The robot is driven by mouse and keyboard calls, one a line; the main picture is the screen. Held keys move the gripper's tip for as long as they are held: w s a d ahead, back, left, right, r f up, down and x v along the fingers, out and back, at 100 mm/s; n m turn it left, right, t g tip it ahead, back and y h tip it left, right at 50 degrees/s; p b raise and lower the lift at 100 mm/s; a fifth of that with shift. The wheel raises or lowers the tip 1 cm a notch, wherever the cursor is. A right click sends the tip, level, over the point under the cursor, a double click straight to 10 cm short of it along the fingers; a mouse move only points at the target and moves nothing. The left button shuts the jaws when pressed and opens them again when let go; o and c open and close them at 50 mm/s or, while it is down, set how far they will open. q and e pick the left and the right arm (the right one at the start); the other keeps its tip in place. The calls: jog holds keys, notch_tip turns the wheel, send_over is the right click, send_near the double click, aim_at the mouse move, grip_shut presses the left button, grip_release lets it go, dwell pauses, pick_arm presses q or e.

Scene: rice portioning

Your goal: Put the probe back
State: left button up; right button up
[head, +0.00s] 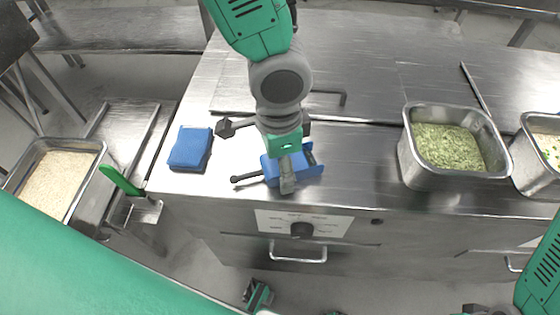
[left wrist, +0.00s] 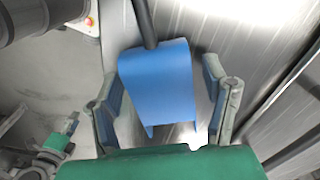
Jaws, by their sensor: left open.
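A blue block-like piece (head: 311,160) with a thin black rod (head: 246,178) sticking out to its left lies on the steel counter near the front edge. I cannot tell which part is the probe and which its holder. My left gripper (head: 287,186) is above it and hides its middle. In the left wrist view the blue piece (left wrist: 160,85) lies between the spread fingers of my left gripper (left wrist: 163,110), with gaps on both sides. The black rod (left wrist: 145,22) runs off the top there.
A blue pad (head: 190,148) lies to the left on the steel counter (head: 350,190). Pans of green food (head: 409,160) and mixed food (head: 523,165) stand to the right. A rice pan (head: 96,147) and a green handle (head: 120,181) are at far left. The counter between is clear.

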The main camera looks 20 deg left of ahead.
pick_arm(q)
notch_tip(320, 180, up, 12)
jog(key=p, duration=0.2)
dwell(0.6)
